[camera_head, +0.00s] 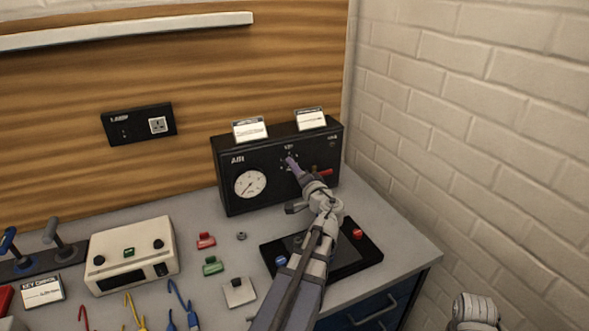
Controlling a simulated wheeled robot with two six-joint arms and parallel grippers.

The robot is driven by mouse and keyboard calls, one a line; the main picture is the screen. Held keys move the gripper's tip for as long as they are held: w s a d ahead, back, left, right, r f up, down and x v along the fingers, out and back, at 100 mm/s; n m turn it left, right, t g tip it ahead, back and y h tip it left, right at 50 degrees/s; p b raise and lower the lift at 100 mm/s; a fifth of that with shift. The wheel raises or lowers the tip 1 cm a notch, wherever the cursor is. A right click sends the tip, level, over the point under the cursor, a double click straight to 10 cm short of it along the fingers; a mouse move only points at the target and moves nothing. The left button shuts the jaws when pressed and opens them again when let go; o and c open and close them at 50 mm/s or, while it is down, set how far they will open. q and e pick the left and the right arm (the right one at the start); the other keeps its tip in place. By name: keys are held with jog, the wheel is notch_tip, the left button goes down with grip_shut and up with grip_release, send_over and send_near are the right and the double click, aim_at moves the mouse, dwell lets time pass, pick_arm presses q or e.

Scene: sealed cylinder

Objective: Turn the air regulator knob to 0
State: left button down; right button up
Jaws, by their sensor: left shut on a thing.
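The black air panel (225,184) stands against the wooden wall at the back of the bench. It has a round white gauge (250,183) at its left and a red lever (324,172) at its right. My left gripper (291,163) reaches up to the panel's middle, its purple-grey fingertips at the regulator knob's place among small white scale marks. It is shut on the knob, which the fingers mostly hide; its setting cannot be read. The gauge's small needle is hard to read.
A black tray (369,262) with a red and a blue button lies under my left arm. A cream box (134,256), red (206,240) and green (212,265) blocks and coloured cables are to the left. A brick wall (480,120) closes off the right.

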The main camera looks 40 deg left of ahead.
pick_arm(q)
jog(key=shift+n, duration=1.7)
jog(key=c, duration=0.5)
grip_release()
jog(key=v, duration=0.8)
jog(key=shift+a, duration=0.1)
